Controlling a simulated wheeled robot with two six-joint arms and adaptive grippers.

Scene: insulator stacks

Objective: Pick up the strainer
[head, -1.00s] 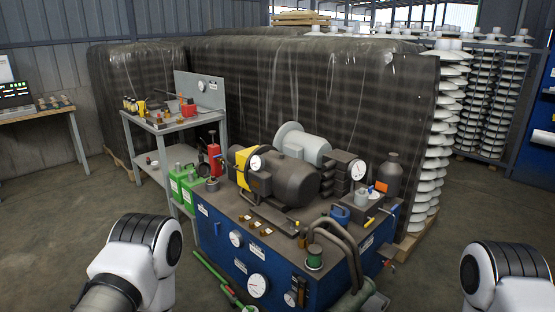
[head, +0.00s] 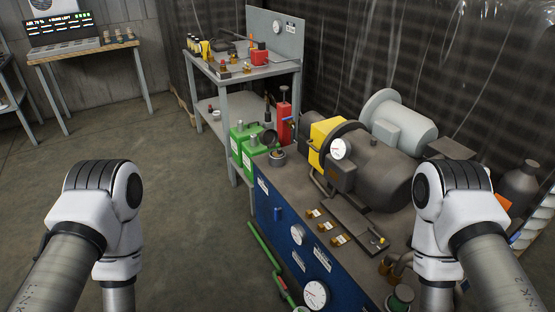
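I cannot make out for certain which thing is the strainer.
Two green cans (head: 244,145) and a red cylinder (head: 284,122) stand between the bench and the unit. A motor (head: 375,165) and gauges sit on the unit. A green pipe (head: 268,256) runs low beside it. A wooden table (head: 88,50) stands back left. The left floor is clear.

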